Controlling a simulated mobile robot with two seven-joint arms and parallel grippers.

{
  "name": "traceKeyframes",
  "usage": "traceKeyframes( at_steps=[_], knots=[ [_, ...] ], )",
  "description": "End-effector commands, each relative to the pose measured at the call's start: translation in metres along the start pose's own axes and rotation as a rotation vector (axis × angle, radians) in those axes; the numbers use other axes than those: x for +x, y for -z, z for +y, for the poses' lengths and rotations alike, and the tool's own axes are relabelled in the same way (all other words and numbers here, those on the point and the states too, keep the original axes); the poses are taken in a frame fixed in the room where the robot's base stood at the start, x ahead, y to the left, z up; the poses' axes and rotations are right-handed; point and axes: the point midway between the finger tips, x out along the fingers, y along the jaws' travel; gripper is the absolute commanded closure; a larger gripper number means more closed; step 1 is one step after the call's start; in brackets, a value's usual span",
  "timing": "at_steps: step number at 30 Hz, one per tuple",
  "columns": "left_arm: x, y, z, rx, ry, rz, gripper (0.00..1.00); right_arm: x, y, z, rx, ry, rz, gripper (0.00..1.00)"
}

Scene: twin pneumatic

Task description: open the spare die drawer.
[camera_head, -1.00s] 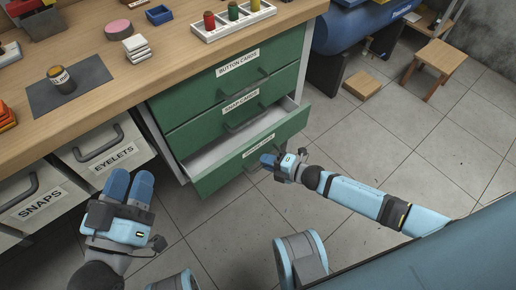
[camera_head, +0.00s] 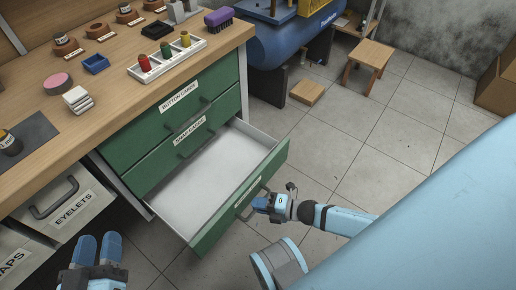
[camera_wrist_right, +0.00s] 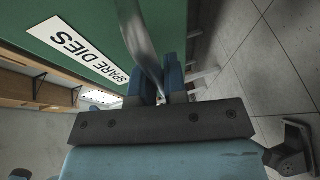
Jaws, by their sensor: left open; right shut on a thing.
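The spare die drawer (camera_head: 205,185) is the bottom drawer of the green cabinet, pulled well out, with a bare pale inside. Its front carries a "SPARE DIES" label (camera_wrist_right: 80,42), readable in the right wrist view. My right gripper (camera_head: 262,202) is shut on the drawer's handle (camera_head: 246,206). In the right wrist view the grey handle bar (camera_wrist_right: 140,45) runs between the blue fingers (camera_wrist_right: 160,82). My left gripper (camera_head: 97,250) is open and empty at the lower left, in front of the bins and away from the drawer.
The "BUTTON CARDS" drawer (camera_head: 160,115) and "SNAP CARDS" drawer (camera_head: 175,155) above are closed. The "EYELETS" bin (camera_head: 70,205) stands left of the cabinet. A stool (camera_head: 369,58) and a small box (camera_head: 307,92) stand at the back.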

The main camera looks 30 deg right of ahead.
Motion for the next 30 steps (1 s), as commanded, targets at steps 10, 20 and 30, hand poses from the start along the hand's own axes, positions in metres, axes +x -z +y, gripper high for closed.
traceKeyframes(
  at_steps=[10, 20, 30],
  knots=[
    [0.0, 0.0, 0.0, -0.001, 0.0, 0.0, 0.57, 0.0, 0.0, 0.0, 0.0, 0.0, 0.0, 0.63],
    [0.0, 0.002, -0.001, 0.007, 0.005, -0.019, 0.57, -0.021, 0.0, 0.001, 0.001, 0.003, 0.0, 0.63],
    [-0.01, -0.031, -0.017, 0.025, 0.064, -0.179, 0.57, -0.098, 0.001, 0.001, 0.001, 0.003, 0.0, 0.63]
  ],
)
